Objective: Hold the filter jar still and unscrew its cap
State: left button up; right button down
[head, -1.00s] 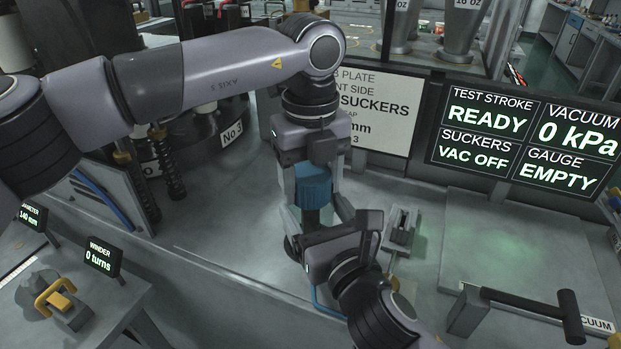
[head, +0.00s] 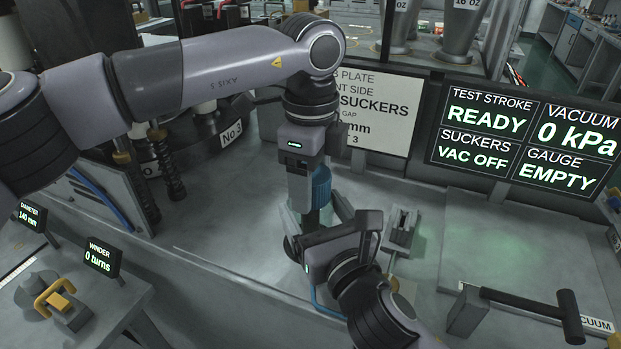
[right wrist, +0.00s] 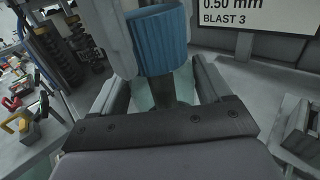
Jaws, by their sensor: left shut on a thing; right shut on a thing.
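The filter jar has a ribbed blue cap (head: 322,187), which also shows in the right wrist view (right wrist: 160,40). My left gripper (head: 311,188) points down from above and is shut on the cap, with one finger covering the cap's left part. The jar's greenish clear body (head: 326,214) stands upright just under the cap. My right gripper (head: 316,216) comes in from the front and is shut on the body, a finger on each side. In the right wrist view much of the body is hidden behind my gripper. I cannot tell whether cap and body are apart.
A small grey fixture (head: 401,230) stands close to the right of my right gripper. A sign board (head: 372,112) and status display (head: 522,140) stand behind. A black T-handle (head: 525,308) is at the lower right. The bench left of the jar is clear.

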pick_arm(q)
jog(key=shift+r, duration=0.2)
jog(key=shift+r, duration=0.95)
jog(key=shift+r, duration=2)
pick_arm(e)
grip_release()
